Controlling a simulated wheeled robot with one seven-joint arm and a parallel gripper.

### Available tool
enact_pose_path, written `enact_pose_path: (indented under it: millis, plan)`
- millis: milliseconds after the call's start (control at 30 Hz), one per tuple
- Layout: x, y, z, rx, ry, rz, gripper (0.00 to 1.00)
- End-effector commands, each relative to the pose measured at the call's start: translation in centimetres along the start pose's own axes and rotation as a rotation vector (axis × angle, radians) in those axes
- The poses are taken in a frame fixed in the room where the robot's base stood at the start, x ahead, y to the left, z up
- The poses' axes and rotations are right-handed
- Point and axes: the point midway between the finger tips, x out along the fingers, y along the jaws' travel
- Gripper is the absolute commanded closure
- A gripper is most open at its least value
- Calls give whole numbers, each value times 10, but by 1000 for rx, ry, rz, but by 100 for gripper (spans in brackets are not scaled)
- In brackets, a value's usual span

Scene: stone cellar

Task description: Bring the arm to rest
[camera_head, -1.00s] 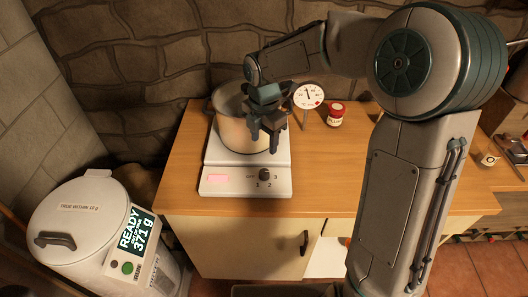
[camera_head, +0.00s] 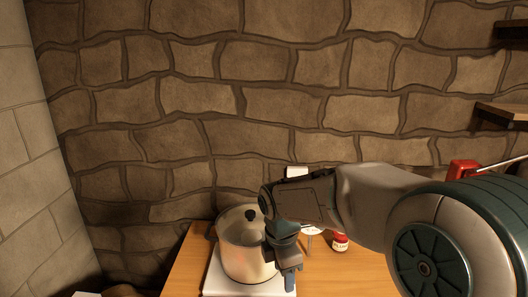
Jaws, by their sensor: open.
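My gripper (camera_head: 288,278) hangs pointing down at the right front side of the pot, above the hotplate. Its fingers are apart and nothing shows between them. My arm reaches in from the right edge of the picture, bent at the elbow. The steel pot (camera_head: 243,255) has a lid with a dark knob. It stands on the white hotplate (camera_head: 216,280), whose front is cut off by the lower edge. I cannot tell if the gripper touches the pot.
The wooden counter (camera_head: 186,270) runs along a stone wall (camera_head: 200,100). A red-lidded jar (camera_head: 340,242) stands right of the pot. A white dial gauge (camera_head: 312,230) is partly hidden behind my arm. Wooden shelves (camera_head: 505,112) jut out at the right. A red object (camera_head: 462,169) shows near them.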

Motion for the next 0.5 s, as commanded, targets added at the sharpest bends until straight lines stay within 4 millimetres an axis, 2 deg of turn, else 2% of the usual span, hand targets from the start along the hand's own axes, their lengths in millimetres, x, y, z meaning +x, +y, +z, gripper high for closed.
enact_pose_path:
  millis: [33,233,500]
  plan:
    - [-8,-15,7,129,-22,17,49]
    - [-28,-71,32,685,-36,91,49]
    - [-40,-145,51,1417,83,181,49]
